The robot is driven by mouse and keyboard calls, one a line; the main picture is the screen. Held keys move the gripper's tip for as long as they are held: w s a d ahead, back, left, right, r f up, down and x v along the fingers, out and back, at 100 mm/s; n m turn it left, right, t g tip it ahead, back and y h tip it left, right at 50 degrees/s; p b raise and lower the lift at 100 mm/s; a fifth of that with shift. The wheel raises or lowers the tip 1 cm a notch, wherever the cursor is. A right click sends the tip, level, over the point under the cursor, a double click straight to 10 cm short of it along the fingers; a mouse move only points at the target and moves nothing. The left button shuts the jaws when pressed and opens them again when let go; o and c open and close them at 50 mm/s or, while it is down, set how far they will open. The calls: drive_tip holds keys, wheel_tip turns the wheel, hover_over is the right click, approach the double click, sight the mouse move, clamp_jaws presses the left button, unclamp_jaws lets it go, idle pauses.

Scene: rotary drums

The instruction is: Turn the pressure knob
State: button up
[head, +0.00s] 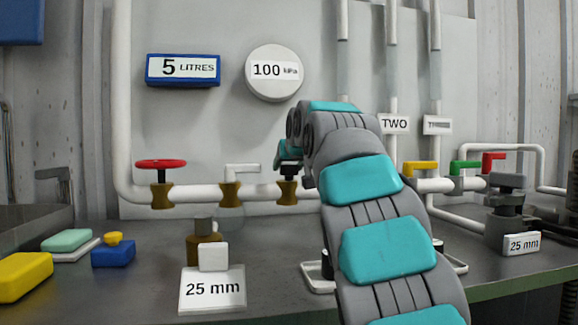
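My teal and grey arm rises from the lower right, and its far end bends left and down. My gripper (289,160) is small and partly hidden there, just above a brass fitting (288,190) on the white pipe. I cannot tell whether its fingers touch anything on top of that fitting. No part is clearly marked as the pressure knob; a knob on this fitting would be covered by my gripper. A round white "100 kPa" disc (274,72) is on the wall panel above it.
Left along the pipe are a red handwheel (161,163) and a white lever (242,167). Yellow (421,167), green (465,167) and red (493,162) levers stand to the right. A "25 mm" card (212,290) and a blue block (113,254) with a yellow knob are on the bench.

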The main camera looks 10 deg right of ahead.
drive_tip(key=o, duration=0.3)
drive_tip(key=shift+o, duration=0.2)
drive_tip(key=v, duration=0.7)
drive_tip(key=shift+s+b, duration=0.35)
drive_tip(key=shift+r, duration=0.15)
